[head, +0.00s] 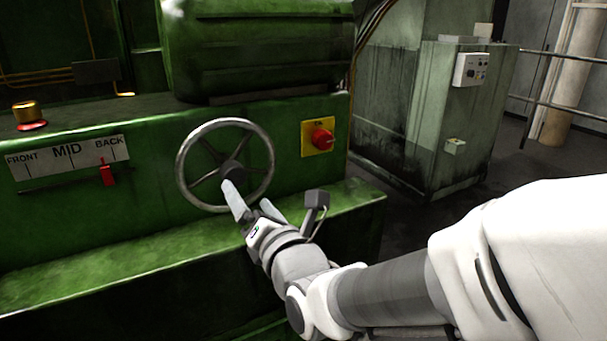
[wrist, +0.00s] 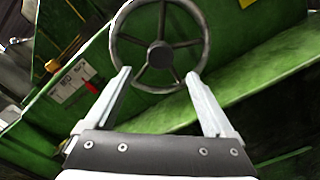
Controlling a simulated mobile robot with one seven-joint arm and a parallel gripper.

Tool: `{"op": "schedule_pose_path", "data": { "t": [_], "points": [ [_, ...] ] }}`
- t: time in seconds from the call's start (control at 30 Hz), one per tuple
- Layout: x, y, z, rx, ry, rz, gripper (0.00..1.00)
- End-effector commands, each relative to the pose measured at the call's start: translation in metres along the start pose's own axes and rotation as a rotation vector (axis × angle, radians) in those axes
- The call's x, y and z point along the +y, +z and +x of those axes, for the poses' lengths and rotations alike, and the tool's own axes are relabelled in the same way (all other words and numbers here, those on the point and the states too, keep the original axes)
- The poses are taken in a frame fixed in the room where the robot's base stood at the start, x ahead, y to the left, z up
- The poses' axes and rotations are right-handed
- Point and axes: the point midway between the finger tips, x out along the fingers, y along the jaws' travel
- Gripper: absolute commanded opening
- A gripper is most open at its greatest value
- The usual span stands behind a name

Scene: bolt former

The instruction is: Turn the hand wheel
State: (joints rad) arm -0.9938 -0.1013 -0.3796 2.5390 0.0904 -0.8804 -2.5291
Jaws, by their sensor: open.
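The hand wheel (head: 184,180) is a grey metal ring with several spokes and a dark hub, mounted on the front of the green machine. In the wrist view the wheel (wrist: 116,50) stands just beyond my fingertips, its lower rim between and ahead of them. My gripper (head: 246,206) is in front of the wheel's lower right part in the head view, hiding a bit of its rim. In the wrist view my gripper (wrist: 159,78) has its two fingers wide apart with nothing between them. I cannot tell whether a finger touches the rim.
A red knob on a yellow plate (head: 308,140) is right of the wheel. A FRONT/MID/BACK scale (head: 67,157) with a red pointer (head: 107,174), near BACK, is to the left. A green ledge (head: 130,258) juts out below. A grey-green cabinet (head: 410,110) stands behind right.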

Motion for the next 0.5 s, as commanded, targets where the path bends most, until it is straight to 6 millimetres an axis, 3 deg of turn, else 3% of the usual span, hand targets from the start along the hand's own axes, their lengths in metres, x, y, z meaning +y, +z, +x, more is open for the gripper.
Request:
{"op": "schedule_pose_path", "data": {
  "t": [0.5],
  "points": [
    [-0.001,-0.001,-0.034,0.002,0.003,0.002,0.88]
  ]
}}
